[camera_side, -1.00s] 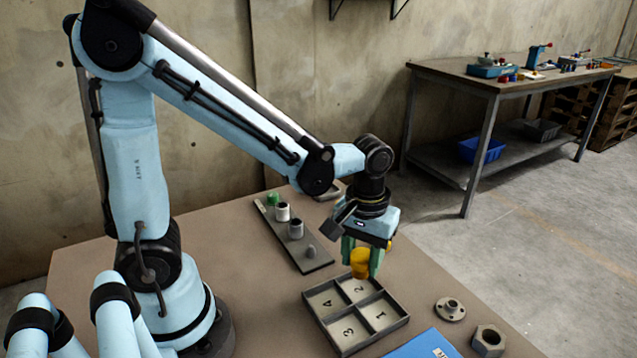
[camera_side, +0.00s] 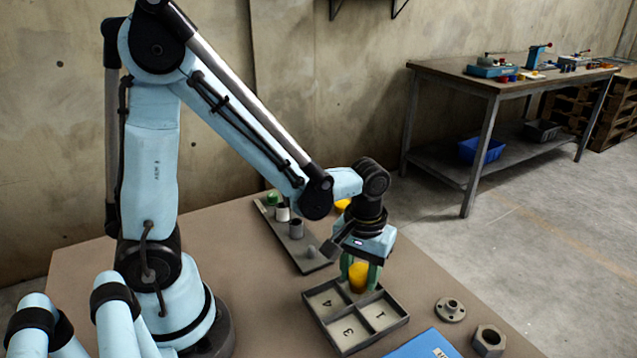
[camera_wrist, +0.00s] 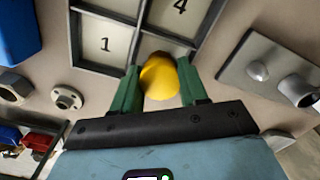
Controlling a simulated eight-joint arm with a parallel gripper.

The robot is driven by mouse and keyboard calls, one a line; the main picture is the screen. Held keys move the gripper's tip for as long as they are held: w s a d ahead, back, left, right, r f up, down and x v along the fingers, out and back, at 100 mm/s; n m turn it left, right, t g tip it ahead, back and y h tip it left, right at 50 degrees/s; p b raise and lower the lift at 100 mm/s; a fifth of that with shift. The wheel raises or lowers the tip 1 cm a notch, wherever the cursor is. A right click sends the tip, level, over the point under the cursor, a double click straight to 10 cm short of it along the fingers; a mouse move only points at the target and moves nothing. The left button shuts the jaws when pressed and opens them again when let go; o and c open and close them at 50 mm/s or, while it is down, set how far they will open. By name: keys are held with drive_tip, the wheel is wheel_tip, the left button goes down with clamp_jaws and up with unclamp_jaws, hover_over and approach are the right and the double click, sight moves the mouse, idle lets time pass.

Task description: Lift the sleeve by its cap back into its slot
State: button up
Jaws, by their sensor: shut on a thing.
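My gripper (camera_side: 360,276) has green fingers, shut on a yellow rounded piece (camera_side: 358,277), which I take to be the capped sleeve. In the wrist view the yellow piece (camera_wrist: 160,78) sits between both fingers (camera_wrist: 160,90). It is over the far right compartment of the grey four-part tray (camera_side: 312,320) and hides that compartment's number. I cannot tell whether it touches the tray floor. Numbers 1, 3 and 4 show in the other compartments, which look empty.
A grey rack (camera_side: 312,264) behind the tray holds several upright cylinders and a green piece (camera_side: 272,198). Another yellow object (camera_side: 342,204) shows partly behind my wrist. A flanged ring (camera_side: 450,309), a hex nut (camera_side: 488,341) and a blue item (camera_side: 425,345) lie right of the tray.

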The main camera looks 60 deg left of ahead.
sight(360, 271)
drive_tip(key=o, duration=1.1)
drive_tip(key=shift+o, duration=0.3)
drive_tip(key=shift+a, duration=0.1)
drive_tip(key=shift+s, duration=0.1)
drive_tip(key=c, duration=0.3)
drive_tip(key=shift+o, duration=1)
drive_tip(key=shift+r, duration=3.5)
